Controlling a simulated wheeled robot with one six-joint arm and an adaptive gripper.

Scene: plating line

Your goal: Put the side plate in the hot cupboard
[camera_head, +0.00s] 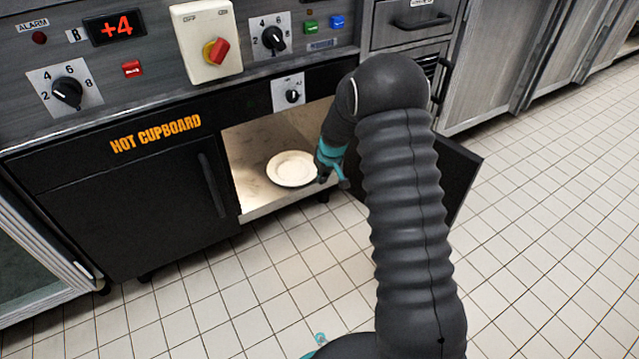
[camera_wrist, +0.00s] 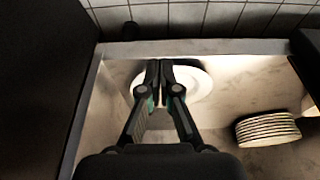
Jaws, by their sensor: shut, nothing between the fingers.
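The white side plate (camera_head: 292,168) lies flat on the floor of the hot cupboard (camera_head: 252,209), near its front edge. In the wrist view the plate (camera_wrist: 200,85) shows behind and beside my fingers. My gripper (camera_head: 328,168) is at the cupboard's opening, at the right side of the plate in the head view. In the wrist view my gripper (camera_wrist: 160,64) has its fingers together, with nothing between them, over part of the plate. Whether the fingertips touch the plate I cannot tell.
A stack of several plates (camera_wrist: 267,130) stands inside the cupboard at the right of the wrist view. The closed left door (camera_head: 130,200) has a handle. The right door (camera_head: 457,175) stands open beside my arm.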

